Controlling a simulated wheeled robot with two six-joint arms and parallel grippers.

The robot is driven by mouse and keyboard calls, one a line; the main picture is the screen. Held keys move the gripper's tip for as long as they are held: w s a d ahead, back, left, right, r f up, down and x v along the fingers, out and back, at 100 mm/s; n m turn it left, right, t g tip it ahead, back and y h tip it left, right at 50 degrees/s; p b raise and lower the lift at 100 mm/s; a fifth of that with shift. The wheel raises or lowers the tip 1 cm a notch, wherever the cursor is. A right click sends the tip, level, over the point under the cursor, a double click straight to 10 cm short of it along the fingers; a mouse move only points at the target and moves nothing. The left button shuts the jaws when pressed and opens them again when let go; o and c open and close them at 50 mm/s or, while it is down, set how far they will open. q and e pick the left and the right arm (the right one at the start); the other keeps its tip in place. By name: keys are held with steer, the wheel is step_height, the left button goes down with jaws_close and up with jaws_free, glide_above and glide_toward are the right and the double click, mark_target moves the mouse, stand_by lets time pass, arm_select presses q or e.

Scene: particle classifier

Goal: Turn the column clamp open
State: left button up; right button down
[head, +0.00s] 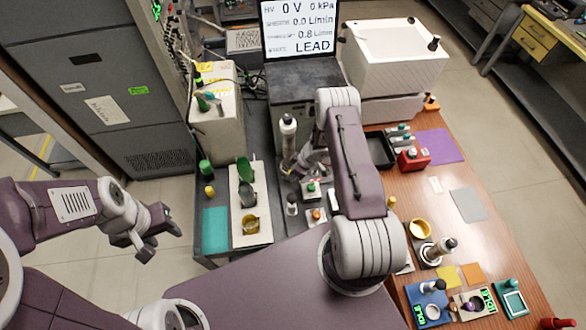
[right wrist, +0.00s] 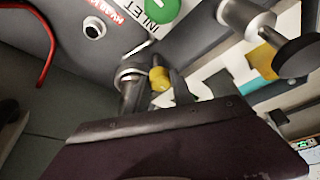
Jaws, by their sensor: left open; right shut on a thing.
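In the right wrist view, a yellow knob (right wrist: 160,78) of the column clamp sits beside a metal cylinder (right wrist: 130,88), at my right gripper's fingers. The gripper is shut on the clamp, though its fingertips are hard to make out. My left gripper (head: 160,246) is open and empty over the floor at the left, away from the clamp.
A screen (head: 299,27) reads LEAD behind the column. A white box (head: 395,55) stands to its right.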

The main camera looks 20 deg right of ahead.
steer(key=shift+w+n, duration=0.1)
steer(key=shift+n, duration=0.5)
steer(key=c, duration=1.1)
jaws_free()
steer(key=shift+r+g, duration=0.1)
steer(key=shift+g, duration=0.2)
steer(key=shift+d+r, duration=0.2)
steer(key=shift+r, duration=0.1)
steer(key=b+v, duration=0.1)
steer(key=v, duration=0.7)
steer(key=shift+s+r, duration=0.1)
steer(key=shift+s, duration=0.15)
